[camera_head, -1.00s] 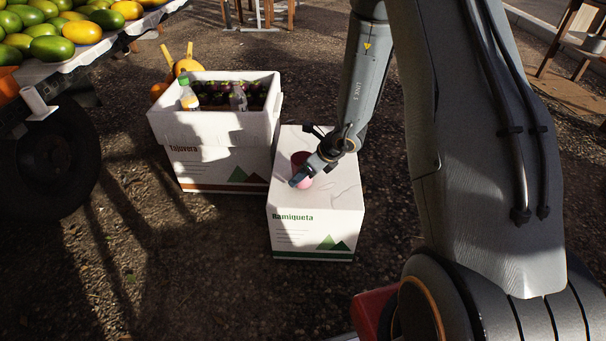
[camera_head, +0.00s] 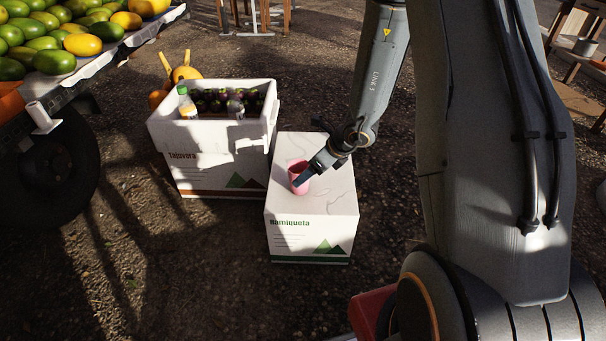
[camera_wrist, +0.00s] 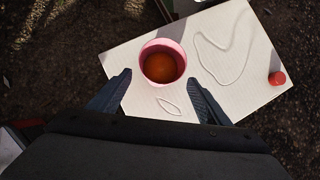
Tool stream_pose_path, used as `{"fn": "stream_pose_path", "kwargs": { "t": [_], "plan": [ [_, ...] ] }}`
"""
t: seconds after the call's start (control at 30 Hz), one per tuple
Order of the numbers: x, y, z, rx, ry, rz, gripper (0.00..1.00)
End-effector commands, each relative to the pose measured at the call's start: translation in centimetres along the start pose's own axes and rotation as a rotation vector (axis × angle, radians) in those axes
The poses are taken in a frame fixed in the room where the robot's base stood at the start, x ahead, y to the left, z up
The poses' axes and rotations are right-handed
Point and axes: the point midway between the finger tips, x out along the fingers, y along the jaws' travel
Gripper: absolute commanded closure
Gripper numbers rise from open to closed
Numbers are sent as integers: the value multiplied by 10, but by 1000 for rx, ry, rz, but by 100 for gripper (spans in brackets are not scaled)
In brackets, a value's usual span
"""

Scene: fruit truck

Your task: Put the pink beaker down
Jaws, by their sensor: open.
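The pink beaker (camera_head: 298,177) stands upright on top of the white box marked Ramiqueta (camera_head: 312,230). In the wrist view the beaker (camera_wrist: 162,62) shows from above, with something orange-brown inside it. My gripper (camera_head: 304,178) is at the beaker in the head view. In the wrist view my gripper (camera_wrist: 160,82) is open, its two dark fingers apart on either side of the near part of the beaker, with a gap visible at each side. The box top (camera_wrist: 135,95) lies under the beaker.
A small red item (camera_wrist: 277,78) sits near the box top's right edge. A white crate (camera_head: 205,135) with bottles and dark fruit stands to the left. A fruit stall (camera_head: 110,40) is at upper left. Bare ground (camera_head: 180,270) lies in front.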

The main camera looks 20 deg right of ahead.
Motion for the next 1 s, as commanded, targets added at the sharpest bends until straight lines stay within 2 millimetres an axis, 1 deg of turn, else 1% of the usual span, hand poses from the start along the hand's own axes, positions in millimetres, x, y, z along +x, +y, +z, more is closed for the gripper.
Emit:
{"fn": "stream_pose_path", "kwargs": {
  "t": [0.03,0.2,0.3,0.47,0.57,0.67,0.7,0.77,0.8,0.87,0.9,0.97,1.0],
  "plan": [
    [-14,-1,1,0,-1,-2,29],
    [-37,0,1,1,-1,-1,29],
    [-44,0,0,0,0,0,29],
    [-47,0,0,-2,0,1,29],
    [-49,11,9,-60,-2,19,29],
    [-55,48,34,-248,-8,82,29],
    [-59,71,46,-362,-13,119,29],
    [-68,112,63,-566,-19,185,29],
    [-76,142,72,-718,-25,233,29],
    [-90,185,80,-948,-35,305,29],
    [-101,212,82,-1101,-41,353,29],
    [-117,249,81,-1328,-50,420,29],
    [-128,272,78,-1481,-57,464,29]
  ]
}}
